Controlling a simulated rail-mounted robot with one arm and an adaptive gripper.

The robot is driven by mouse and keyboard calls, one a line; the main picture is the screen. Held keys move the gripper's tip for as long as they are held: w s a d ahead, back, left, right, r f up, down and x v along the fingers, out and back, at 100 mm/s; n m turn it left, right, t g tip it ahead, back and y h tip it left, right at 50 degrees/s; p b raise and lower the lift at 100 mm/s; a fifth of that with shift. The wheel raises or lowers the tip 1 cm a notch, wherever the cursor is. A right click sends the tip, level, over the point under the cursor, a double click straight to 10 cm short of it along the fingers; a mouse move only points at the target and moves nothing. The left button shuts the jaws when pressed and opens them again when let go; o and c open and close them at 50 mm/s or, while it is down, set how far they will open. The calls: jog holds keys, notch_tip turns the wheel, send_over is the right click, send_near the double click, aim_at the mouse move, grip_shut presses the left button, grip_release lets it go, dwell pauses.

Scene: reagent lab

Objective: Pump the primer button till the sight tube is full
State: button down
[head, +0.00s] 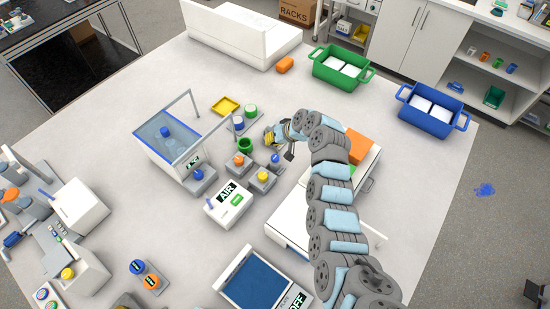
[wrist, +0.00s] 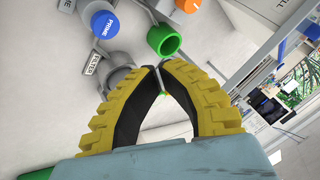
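The blue primer button, labelled PRIME (wrist: 104,24), shows in the wrist view, up and left of my fingertips and apart from them. A blue knob just below my gripper in the head view (head: 275,158) looks like the same button. My gripper (wrist: 157,68) has its two yellow ribbed fingers brought together at the tips, with no object held between them. In the head view my gripper (head: 268,138) is over the cluster of knobs. A grey round part stands by a FILTER label (wrist: 91,64). I cannot make out the sight tube or its level.
A green ring-shaped cup (head: 245,146), an orange knob (head: 238,159) and a yellow knob (head: 262,177) crowd the area. A white AIR box (head: 228,205) stands in front, and a water tank (head: 166,140) to the left. Green (head: 341,68) and blue (head: 431,111) crates stand at the right.

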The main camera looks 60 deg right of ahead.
aim_at(272, 157)
notch_tip(272, 157, down, 6)
jog(key=b, duration=0.3)
jog(key=shift+r, duration=0.15)
jog(key=shift+f+b, duration=0.35)
jog(key=shift+f, duration=0.1)
jog(key=shift+f, duration=0.2)
dwell(0.8)
jog(key=shift+f+b, duration=0.3)
jog(key=shift+b, duration=0.3)
jog(key=shift+f+b, duration=0.8)
jog(key=shift+f, duration=0.1)
dwell(1.1)
jog(key=shift+r, duration=0.1)
jog(key=shift+r+p, duration=0.6)
jog(key=shift+r, duration=0.65)
jog(key=shift+r+p, duration=0.85)
jog(key=shift+r, duration=1.65)
